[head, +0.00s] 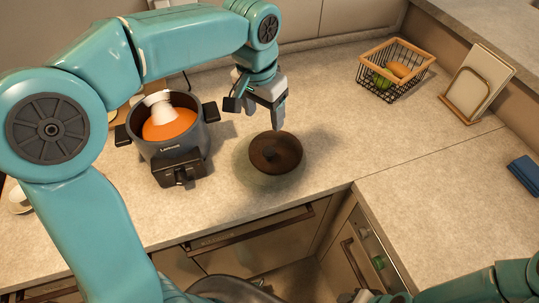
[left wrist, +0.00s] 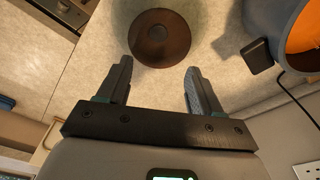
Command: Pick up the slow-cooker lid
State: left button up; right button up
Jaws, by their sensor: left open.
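The slow cooker (head: 168,150) is a dark pot holding orange contents and a white object. My right gripper is not clearly in view; only part of that arm shows at the lower right.
A wire basket (head: 393,72) with food stands at the back right, beside a holder with white boards (head: 478,85). A blue item (head: 525,174) lies at the right edge. A cord runs by the cooker. Counter right of the lid is clear; its front edge is near.

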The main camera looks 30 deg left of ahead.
pick_arm(q)
send_over(269, 151)
jog(key=f, duration=0.7)
jog(key=shift+s+a+f, duration=0.2)
jog(key=shift+a, duration=0.15)
jog(key=shift+s+d+f, duration=0.15)
jog(key=shift+d+f, duration=0.1)
jog(key=shift+f, duration=0.15)
jog(key=f, duration=0.5)
jog(key=shift+w+p, duration=0.3)
jog(key=shift+p, duration=0.1)
jog(key=shift+s+d, duration=0.1)
jog(key=shift+r, duration=0.1)
grip_shut()
